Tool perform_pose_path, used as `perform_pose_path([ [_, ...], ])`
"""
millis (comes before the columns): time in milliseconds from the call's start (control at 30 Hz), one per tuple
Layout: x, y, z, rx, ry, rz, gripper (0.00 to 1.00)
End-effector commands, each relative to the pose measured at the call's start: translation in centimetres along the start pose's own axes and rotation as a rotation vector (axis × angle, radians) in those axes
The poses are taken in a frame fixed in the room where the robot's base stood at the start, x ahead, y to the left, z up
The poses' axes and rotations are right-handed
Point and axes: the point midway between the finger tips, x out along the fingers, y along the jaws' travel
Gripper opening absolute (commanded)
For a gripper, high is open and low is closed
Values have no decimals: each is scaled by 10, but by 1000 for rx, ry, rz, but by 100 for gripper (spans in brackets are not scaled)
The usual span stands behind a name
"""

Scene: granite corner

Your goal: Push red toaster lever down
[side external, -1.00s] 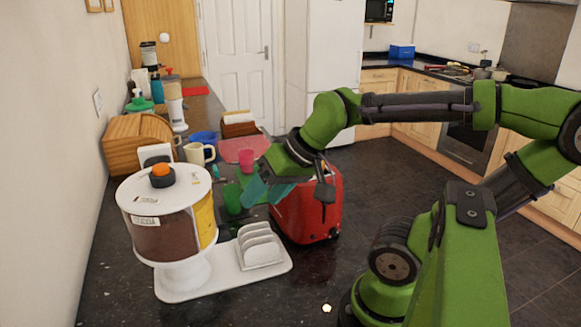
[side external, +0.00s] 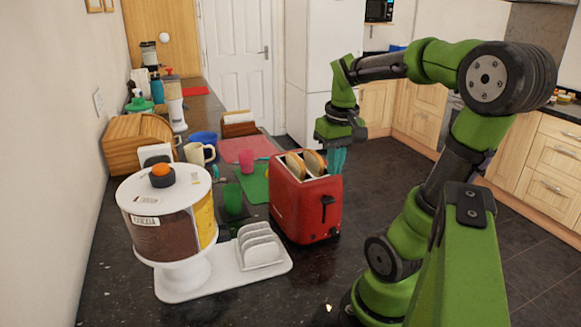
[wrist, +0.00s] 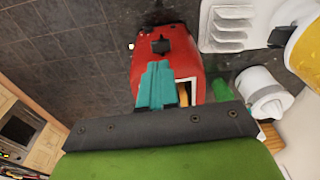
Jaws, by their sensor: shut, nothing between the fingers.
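The red toaster (side external: 300,212) stands on the dark counter, with bread slices (side external: 314,163) sticking up from its top slots. Its black lever (side external: 327,201) is on the end face, high in its vertical slot. In the wrist view the toaster (wrist: 145,60) shows beyond the fingers, with the lever (wrist: 161,46) just past the fingertips. My gripper (side external: 338,168) is shut and empty, its teal fingers pointing down at the toaster's far right top edge, partly hidden behind the toaster. The fingers also show in the wrist view (wrist: 157,68). Whether they touch the toaster I cannot tell.
A white toast rack on a white tray (side external: 215,278) and a round cocoa canister (side external: 165,235) stand left of the toaster. Green and pink cups, mugs and a bread bin (side external: 135,143) are further back. The counter in front of the toaster is clear.

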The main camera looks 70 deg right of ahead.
Motion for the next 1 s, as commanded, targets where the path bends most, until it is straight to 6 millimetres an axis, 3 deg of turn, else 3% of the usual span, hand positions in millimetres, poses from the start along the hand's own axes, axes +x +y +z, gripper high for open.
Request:
perform_pose_path([
  [167,6,0,0,0,-1,1,0],
  [700,65,0,0,2,-2,-1,0],
  [1000,70,0,0,1,2,-1,0],
])
